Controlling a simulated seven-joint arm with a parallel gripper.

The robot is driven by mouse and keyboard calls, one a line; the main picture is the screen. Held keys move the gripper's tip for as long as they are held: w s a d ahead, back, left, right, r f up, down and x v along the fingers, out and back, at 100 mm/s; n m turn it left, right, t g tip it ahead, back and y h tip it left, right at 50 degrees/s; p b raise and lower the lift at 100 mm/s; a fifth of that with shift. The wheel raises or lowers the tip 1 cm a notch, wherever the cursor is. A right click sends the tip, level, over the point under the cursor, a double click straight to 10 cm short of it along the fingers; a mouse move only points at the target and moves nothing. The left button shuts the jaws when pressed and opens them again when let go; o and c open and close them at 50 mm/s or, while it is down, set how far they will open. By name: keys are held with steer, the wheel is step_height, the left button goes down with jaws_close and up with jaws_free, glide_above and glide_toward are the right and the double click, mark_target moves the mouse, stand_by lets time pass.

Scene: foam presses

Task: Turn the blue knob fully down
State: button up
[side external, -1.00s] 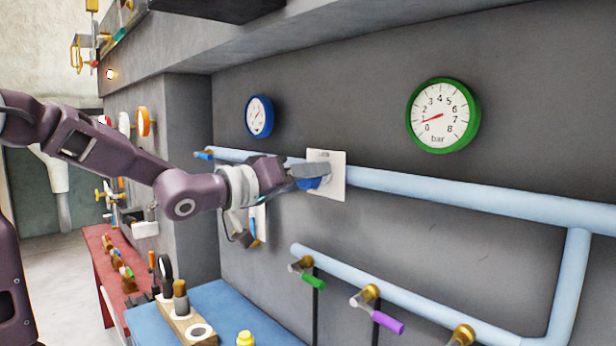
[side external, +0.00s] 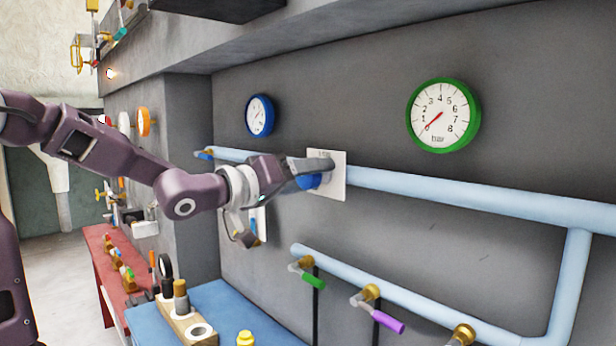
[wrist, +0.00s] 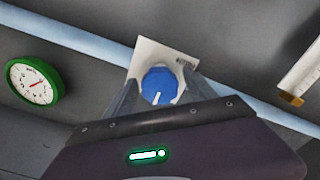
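The blue knob (side external: 308,182) sits on a white plate (side external: 336,181) on the grey wall, over the upper light blue pipe. In the wrist view the knob (wrist: 160,82) shows a white pointer mark aimed toward the picture's bottom. My gripper (wrist: 162,86) has one finger on each side of the knob, with small gaps between the fingers and the knob. In the side view my gripper (side external: 308,170) is at the plate, with a finger just above the knob. The green-rimmed gauge (side external: 442,115) has its red needle at about 0; it also shows in the wrist view (wrist: 34,84).
A blue-rimmed gauge (side external: 260,115) hangs on the wall to the left. Below are a lower pipe with green (side external: 313,281) and purple (side external: 388,322) handles. A blue table (side external: 232,300) with a wooden block stands below my arm.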

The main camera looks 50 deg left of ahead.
mark_target(302, 178)
steer(key=s, duration=0.7)
steer(key=shift+s, duration=0.1)
steer(key=s+d+f+m+g, duration=0.3)
steer(key=s+f+g, duration=0.3)
steer(key=s+f, duration=0.3)
steer(key=s+d+f+m+g, duration=0.4)
steer(key=s+f+g, duration=0.2)
steer(key=s+f, duration=0.3)
steer(key=s, duration=0.4)
steer(key=shift+s+d, duration=0.25)
steer(key=shift+d, duration=0.1)
